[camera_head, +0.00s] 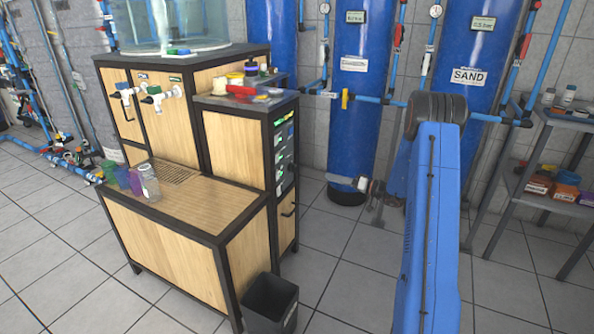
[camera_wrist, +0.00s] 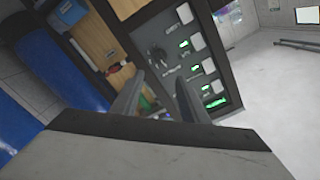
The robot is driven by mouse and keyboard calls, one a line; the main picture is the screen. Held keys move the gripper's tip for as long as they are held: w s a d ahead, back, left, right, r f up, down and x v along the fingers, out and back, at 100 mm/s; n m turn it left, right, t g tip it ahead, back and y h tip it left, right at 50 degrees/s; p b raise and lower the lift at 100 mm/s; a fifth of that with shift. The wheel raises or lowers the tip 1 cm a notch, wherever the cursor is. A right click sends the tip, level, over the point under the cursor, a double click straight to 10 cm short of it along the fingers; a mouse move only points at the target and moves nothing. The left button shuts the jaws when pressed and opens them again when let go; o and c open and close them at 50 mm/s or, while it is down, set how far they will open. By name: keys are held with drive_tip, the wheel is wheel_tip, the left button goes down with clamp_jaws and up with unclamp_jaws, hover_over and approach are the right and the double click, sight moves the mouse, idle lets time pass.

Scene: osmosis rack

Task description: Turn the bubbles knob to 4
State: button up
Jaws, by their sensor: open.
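The dark control panel (camera_head: 285,155) is on the right side of the wooden cabinet, seen at a steep angle in the head view. In the wrist view the panel (camera_wrist: 226,98) appears tilted, with several white squares and green lit displays (camera_wrist: 215,103). A dark knob-like shape (camera_wrist: 157,54) shows left of the displays. I cannot read the labels or settings, or tell which part is the bubbles knob. My gripper (camera_wrist: 157,93) is open and empty, its two fingers pointing at the panel, apart from it. In the head view my gripper (camera_head: 336,180) is right of the panel.
The wooden cabinet (camera_head: 235,150) has a lower counter with several colored cups. A black bin (camera_head: 270,303) stands on the floor in front. Tall blue tanks (camera_head: 356,90) with pipes stand behind. A grey shelf (camera_head: 550,195) is at the right. Tiled floor is open between cabinet and shelf.

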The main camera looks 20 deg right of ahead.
sight(293, 168)
drive_tip(key=x, duration=1.7)
drive_tip(key=shift+w+a+f, duration=0.1)
drive_tip(key=shift+w, duration=0.05)
drive_tip(key=shift+c, duration=0.5)
drive_tip(key=c, duration=0.7)
